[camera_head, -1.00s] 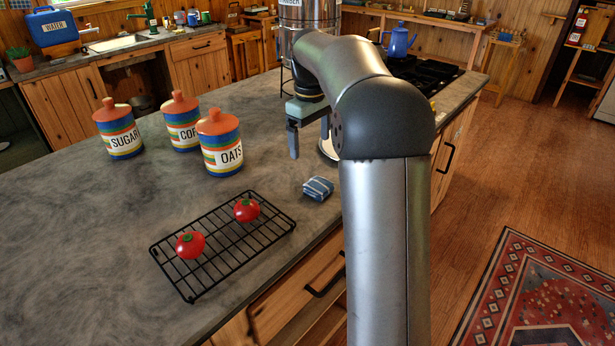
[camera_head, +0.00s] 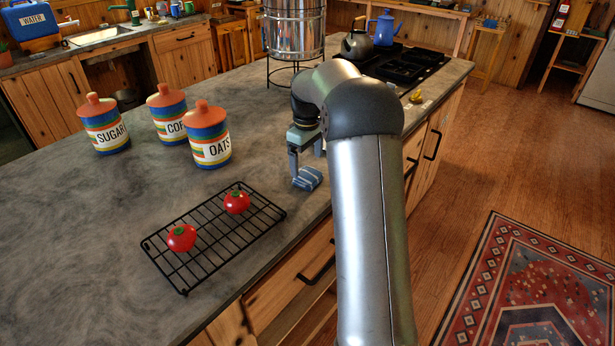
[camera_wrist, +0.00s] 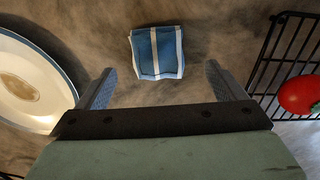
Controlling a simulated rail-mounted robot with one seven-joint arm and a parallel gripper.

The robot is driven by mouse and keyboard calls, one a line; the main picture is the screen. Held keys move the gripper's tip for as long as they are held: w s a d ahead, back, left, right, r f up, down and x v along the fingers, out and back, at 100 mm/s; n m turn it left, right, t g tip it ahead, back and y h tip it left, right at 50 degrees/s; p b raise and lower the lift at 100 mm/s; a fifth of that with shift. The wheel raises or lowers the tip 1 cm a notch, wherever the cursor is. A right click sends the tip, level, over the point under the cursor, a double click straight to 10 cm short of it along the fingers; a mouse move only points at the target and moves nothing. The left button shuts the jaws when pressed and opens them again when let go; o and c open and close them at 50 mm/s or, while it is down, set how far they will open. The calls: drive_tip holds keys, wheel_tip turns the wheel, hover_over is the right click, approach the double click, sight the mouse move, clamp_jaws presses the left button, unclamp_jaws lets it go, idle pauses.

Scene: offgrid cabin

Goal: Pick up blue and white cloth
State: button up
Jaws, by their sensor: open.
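The blue and white cloth (camera_head: 308,179) lies folded on the grey counter, near its front edge and right of the wire rack. In the wrist view the cloth (camera_wrist: 157,52) lies ahead of the fingertips, roughly centred across the gap. My gripper (camera_head: 306,165) is low over the counter beside the cloth, and my arm hides part of it. In the wrist view my gripper (camera_wrist: 160,85) is open, with nothing between its two fingers.
A black wire rack (camera_head: 213,235) holds two tomatoes (camera_head: 182,237). Three striped canisters (camera_head: 170,115) stand behind. A plate (camera_wrist: 58,95) lies left of the cloth in the wrist view. Bare counter (camera_head: 70,240) lies left of the rack.

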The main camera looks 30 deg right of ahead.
sight(307, 173)
wheel_tip(307, 173, down, 5)
drive_tip(key=shift+d+f+p, duration=0.1)
drive_tip(key=shift+p, duration=0.45)
drive_tip(key=c, duration=1)
drive_tip(key=shift+c, duration=0.3)
drive_tip(key=shift+w+r, duration=0.1)
drive_tip(key=shift+r, duration=0.65)
drive_tip(key=s+a+r+b, duration=0.4)
drive_tip(key=s+a+r, duration=0.5)
drive_tip(key=s+r, duration=0.1)
drive_tip(key=shift+s+r, duration=0.35)
drive_tip(key=shift+r, duration=0.45)
drive_tip(key=shift+a, duration=0.1)
